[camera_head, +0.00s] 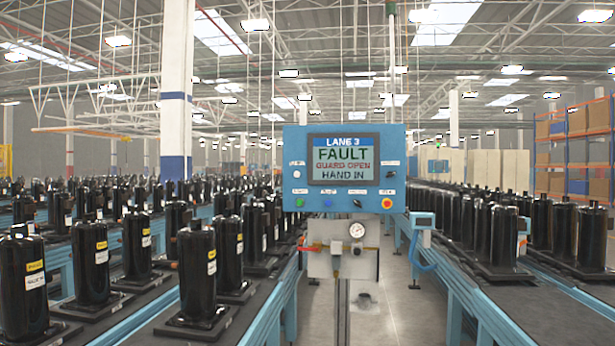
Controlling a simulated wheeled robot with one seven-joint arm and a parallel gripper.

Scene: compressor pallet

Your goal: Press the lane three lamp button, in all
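A light-blue control panel (297,150) stands upright ahead, near the middle of the view. Its screen (343,159) reads "LANE 3", "FAULT", "GUARD OPEN", "HAND IN". A white round control (297,174) is left of the screen, and a dark one (391,174) is right of it. The small labels are too blurred to read, so I cannot tell which is the lamp button. My gripper is not in view.
A grey box (325,263) with a round gauge (357,230) is below the panel. Conveyors with black compressors (198,270) run on both sides. Grey floor (390,310) shows between the conveyors.

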